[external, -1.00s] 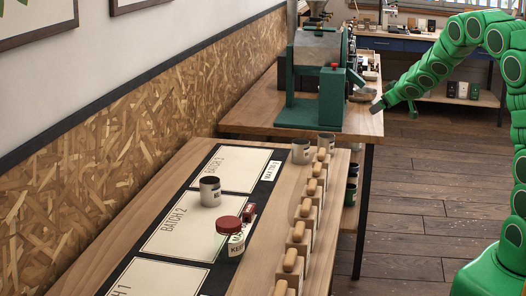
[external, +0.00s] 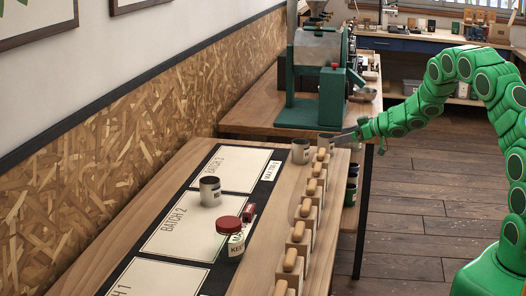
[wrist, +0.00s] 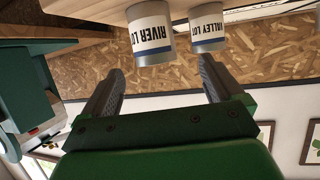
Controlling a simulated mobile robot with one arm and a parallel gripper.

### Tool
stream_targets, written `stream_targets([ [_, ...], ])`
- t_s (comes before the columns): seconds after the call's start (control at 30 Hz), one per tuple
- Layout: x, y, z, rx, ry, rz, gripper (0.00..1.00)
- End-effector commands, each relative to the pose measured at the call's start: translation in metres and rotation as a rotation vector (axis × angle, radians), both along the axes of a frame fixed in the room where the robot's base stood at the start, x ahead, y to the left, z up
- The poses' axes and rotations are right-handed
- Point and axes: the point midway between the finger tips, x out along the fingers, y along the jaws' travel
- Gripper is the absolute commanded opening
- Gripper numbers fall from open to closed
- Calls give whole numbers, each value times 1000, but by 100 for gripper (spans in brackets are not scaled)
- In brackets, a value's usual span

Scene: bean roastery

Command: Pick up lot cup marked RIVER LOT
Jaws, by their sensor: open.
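The cup marked RIVER LOT (wrist: 152,37) is grey with a white label and shows large at the top of the wrist view, where the picture is upside down. It stands at the far right corner of the near table, partly behind my fingers in the external view (external: 325,147). My gripper (external: 340,137) is open beside it, coming from the right. In the wrist view my gripper (wrist: 160,69) has its two fingers apart, nothing between them, and the RIVER LOT cup just beyond their tips.
A cup marked VALLEY LOT (wrist: 208,30) stands close behind the RIVER LOT cup; it also shows in the external view (external: 300,153). A green roaster (external: 310,85) stands on the far table.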

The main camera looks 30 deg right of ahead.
Motion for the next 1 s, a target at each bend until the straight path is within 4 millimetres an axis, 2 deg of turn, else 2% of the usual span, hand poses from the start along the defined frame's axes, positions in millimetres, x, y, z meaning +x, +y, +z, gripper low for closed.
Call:
stream_targets([
  [0.57, 25, 15, -13, 1, 1, 3, 94],
  [1.0, 61, 33, -28, 1, 2, 5, 94],
])
